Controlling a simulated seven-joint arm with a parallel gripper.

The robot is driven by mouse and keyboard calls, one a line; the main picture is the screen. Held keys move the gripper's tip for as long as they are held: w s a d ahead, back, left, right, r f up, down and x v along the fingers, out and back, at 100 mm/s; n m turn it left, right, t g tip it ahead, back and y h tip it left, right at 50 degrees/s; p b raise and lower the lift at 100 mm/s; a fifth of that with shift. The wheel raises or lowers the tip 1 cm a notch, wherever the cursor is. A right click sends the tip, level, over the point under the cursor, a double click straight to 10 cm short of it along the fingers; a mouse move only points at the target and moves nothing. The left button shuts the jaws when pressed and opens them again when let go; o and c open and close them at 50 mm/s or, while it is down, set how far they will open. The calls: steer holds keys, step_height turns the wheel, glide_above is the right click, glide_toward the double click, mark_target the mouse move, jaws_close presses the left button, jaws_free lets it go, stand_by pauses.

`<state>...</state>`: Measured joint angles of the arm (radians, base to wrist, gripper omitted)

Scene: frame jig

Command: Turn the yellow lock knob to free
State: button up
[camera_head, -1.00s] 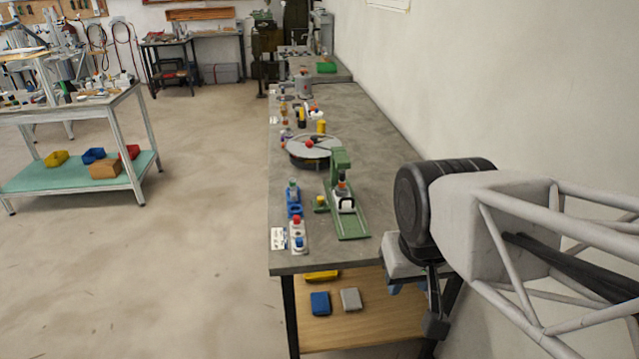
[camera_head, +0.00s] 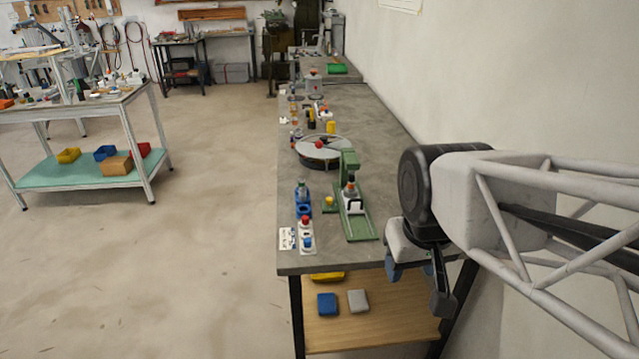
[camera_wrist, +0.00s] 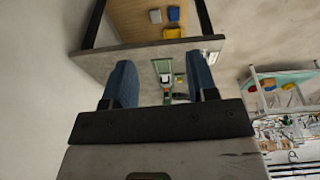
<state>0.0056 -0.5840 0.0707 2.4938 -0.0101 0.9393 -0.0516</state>
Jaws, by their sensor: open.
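The yellow lock knob (camera_head: 328,201) is a small yellow spot at the left side of the green frame jig (camera_head: 361,226) on the grey bench. How the knob is turned is too small to tell. The jig has an upright green post and a long green base, with a white and black part in it. My gripper (camera_wrist: 162,78) is open and empty, its two blue fingers apart in the wrist view. The jig (camera_wrist: 162,66) shows far off between them. In the head view my gripper is right of the bench's near end, well apart from the knob.
Left of the jig stand a blue holder (camera_head: 303,210) and a panel with red and blue buttons (camera_head: 307,238). A round turntable (camera_head: 323,152) is behind. A lower shelf (camera_head: 385,323) holds blue and grey boxes.

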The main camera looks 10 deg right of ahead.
steer(key=w+r+n, duration=0.2)
steer(key=w+n, duration=0.2)
steer(key=w, duration=1.1)
steer(key=n+g, duration=0.3)
steer(key=n, duration=1)
glide_above(329, 199)
step_height(329, 199, down, 23)
steer(key=shift+w+r, duration=0.1)
steer(key=shift+f, duration=3.9)
steer(key=shift+c, duration=0.2)
steer(key=c, duration=0.9)
